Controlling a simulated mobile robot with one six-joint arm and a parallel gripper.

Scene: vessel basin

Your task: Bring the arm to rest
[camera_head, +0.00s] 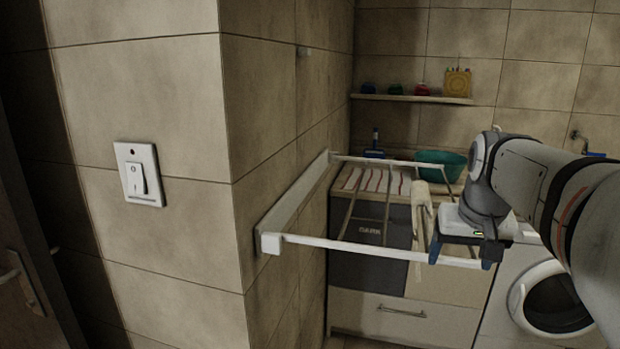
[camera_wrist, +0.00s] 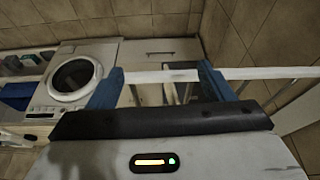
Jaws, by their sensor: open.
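My gripper (camera_head: 462,256) is at the right end of the arm's reach, beside the outer right corner of a white wall-mounted drying rack (camera_head: 345,244). Its two blue fingers stand apart in the wrist view (camera_wrist: 160,85), with nothing held between them. A white rail of the rack (camera_wrist: 265,73) runs across behind or between the fingers; I cannot tell whether they touch it. A pale beige cloth (camera_head: 421,214) hangs over the rack just left of the gripper in the head view. My arm comes in from the right edge, bent down at the wrist.
A tiled wall corner with a light switch (camera_head: 138,174) stands at the left. Below the rack are a dark hamper marked DARK (camera_head: 369,240) and a drawer (camera_head: 390,312). A washing machine (camera_head: 520,300) is at lower right. A green basin (camera_head: 440,158) sits behind the rack, under a shelf (camera_head: 400,98).

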